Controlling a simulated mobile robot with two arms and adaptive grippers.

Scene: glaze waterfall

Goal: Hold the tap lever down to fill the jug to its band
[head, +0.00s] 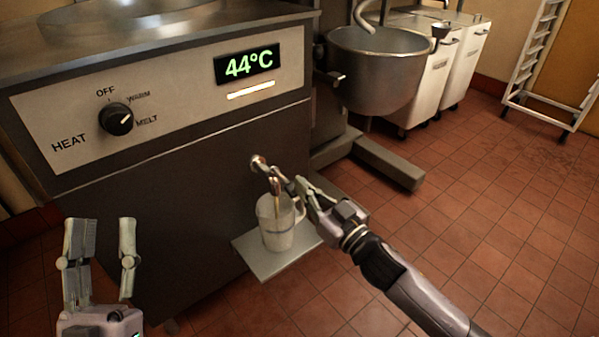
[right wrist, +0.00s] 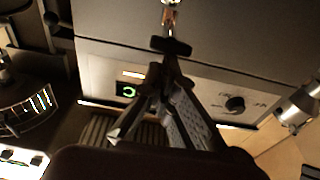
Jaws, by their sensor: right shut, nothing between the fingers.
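The tap (head: 258,163) sticks out of the front of the steel machine, and its metal body also shows in the right wrist view (right wrist: 170,16). A brownish stream (head: 276,187) runs down below it into the clear jug (head: 277,232). The jug stands upright on a small shelf (head: 262,262); its band and fill level are too small to tell. My right gripper (head: 300,186) is shut and empty at the tap lever. In the right wrist view its tips meet at the lever's dark end (right wrist: 171,46); firm contact is unclear. My left gripper (head: 103,222) is open and empty.
The machine's display (head: 248,64) reads 44°C. Its heat knob (head: 116,119) sits on the panel at left. A mixer bowl (head: 378,70), white bins (head: 465,60) and a rack (head: 552,60) stand behind. The tiled floor at right is clear.

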